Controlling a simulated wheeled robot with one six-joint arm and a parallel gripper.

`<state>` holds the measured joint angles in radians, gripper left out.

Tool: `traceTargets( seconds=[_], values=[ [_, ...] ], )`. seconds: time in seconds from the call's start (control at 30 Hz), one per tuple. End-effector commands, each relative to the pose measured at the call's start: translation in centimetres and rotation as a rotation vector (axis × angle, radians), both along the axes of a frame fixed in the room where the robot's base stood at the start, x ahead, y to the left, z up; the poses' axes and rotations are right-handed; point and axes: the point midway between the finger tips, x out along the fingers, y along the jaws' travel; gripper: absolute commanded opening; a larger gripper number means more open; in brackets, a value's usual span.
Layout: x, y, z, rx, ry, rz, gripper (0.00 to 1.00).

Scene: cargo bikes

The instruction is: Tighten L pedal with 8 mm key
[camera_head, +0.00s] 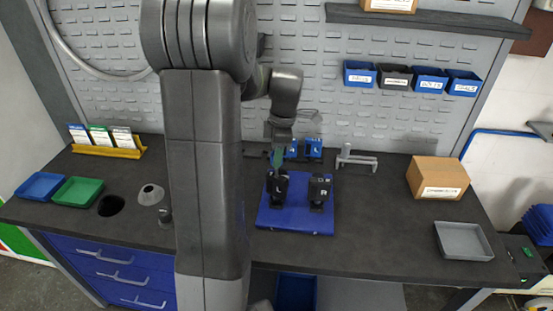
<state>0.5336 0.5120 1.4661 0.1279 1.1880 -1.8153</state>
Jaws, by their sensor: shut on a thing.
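The black L pedal (278,188), marked with a white L, stands upright at the left of a blue base plate (293,220) on the bench. The black R pedal (319,191) stands to its right on the same plate. My gripper (278,147) points down just above and behind the L pedal. It is shut on a small green-handled tool (277,158), which seems to be the key. The tool's lower end is at the top of the L pedal; I cannot tell whether it is seated there. Its size marking is not readable.
Blue labelled holders (309,148) stand behind the plate, with a grey bracket (356,160) to their right. A cardboard box (438,178) and a grey tray (464,241) are at the right. Green and blue trays (77,191) lie at the left. The bench right of the plate is clear.

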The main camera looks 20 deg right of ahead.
Motion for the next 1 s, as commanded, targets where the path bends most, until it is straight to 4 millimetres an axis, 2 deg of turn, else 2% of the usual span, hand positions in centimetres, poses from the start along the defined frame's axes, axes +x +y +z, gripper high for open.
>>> traceTargets(
  seconds=[0.13,1.0],
  values=[
    [-0.1,0.1,-0.3,0.004,0.007,0.145,0.00],
    [0.0,0.0,1.1,0.002,0.002,0.135,0.00]
  ],
)
